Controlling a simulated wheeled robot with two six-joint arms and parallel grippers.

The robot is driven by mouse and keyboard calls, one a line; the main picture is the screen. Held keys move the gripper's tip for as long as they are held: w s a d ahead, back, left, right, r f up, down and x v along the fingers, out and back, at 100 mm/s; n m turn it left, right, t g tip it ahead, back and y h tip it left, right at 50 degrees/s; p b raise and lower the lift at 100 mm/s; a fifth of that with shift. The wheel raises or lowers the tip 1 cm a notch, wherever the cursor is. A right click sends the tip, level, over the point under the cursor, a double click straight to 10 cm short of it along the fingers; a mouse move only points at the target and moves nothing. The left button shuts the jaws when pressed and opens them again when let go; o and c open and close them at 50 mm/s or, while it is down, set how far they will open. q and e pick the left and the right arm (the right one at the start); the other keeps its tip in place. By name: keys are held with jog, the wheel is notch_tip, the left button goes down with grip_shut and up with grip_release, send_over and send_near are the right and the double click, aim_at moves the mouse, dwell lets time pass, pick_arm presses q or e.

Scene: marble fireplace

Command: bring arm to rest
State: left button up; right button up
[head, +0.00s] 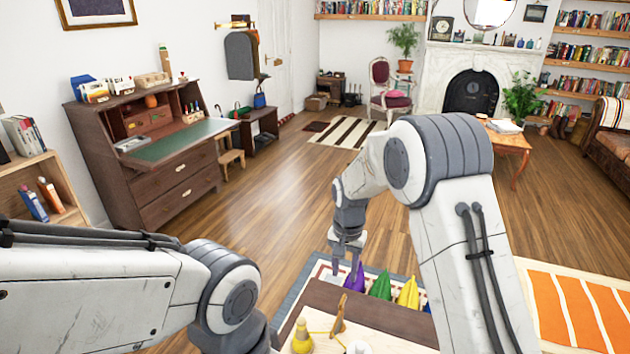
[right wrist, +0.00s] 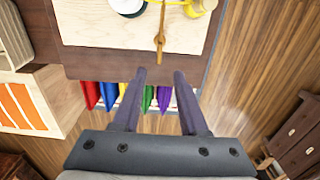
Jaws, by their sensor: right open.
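On the table, a pale board (right wrist: 90,32) carries a yellow object (head: 301,338), a wooden piece (head: 339,316) and a white round object (head: 359,347). Purple (head: 354,279), green (head: 381,286) and yellow (head: 408,292) pieces line the far edge. Open wooden floor lies beyond; a desk (head: 165,165) stands left.

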jog(key=s+a+r+n, duration=0.3)
jog(key=s+a+r, duration=0.1)
jog(key=s, duration=0.3)
jog(key=s+a+r+n, duration=0.2)
jog(key=s+a+r, duration=0.1)
jog(key=s+r, duration=0.25)
jog(key=s+r+n+y, duration=0.1)
jog(key=s+n, duration=0.6)
jog(key=s, duration=1.2)
jog(key=shift+r+n, duration=0.4)
